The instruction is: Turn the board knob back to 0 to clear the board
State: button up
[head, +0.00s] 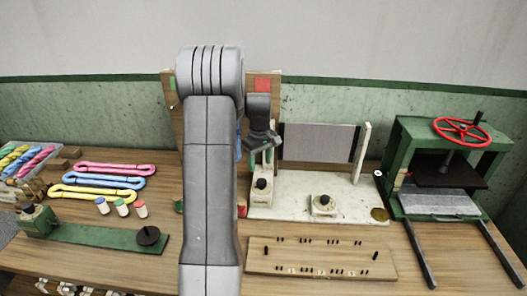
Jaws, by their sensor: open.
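A white base plate (290,213) stands mid-table with a grey panel (318,143) upright on it. One black knob (261,184) sits on a pale block at its left. Another black knob (323,199) sits on a pale block near its front middle. I cannot tell which is the board knob, and no 0 mark is readable. My gripper (262,150) is above and behind the left knob, apart from it, at the left end of the grey panel. It is open, with nothing seen between its fingers. My arm hides part of the table and the wooden board behind.
A wooden peg board (320,259) lies in front. A green press (450,165) with a red wheel stands right, its two dark rails reaching forward. Coloured skeins (105,182), small capped bottles (121,207) and a green stand (95,236) are left. An upright wooden board (272,100) stands behind my gripper.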

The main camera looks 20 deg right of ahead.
aim_at(261, 182)
jog(key=shift+w+d+f, duration=0.25)
jog(key=shift+w+d, duration=0.1)
jog(key=shift+d, duration=0.05)
notch_tip(261, 182, down, 6)
jog(key=b, duration=0.4)
jog(key=shift+r, duration=0.1)
jog(key=m, duration=0.4)
jog(key=shift+m, duration=0.4)
jog(key=m, duration=1.3)
jog(key=shift+s+a+f+b, duration=0.1)
jog(key=shift+f+b, duration=1.4)
jog(key=shift+f, duration=0.95)
jog(key=shift+s, duration=0.1)
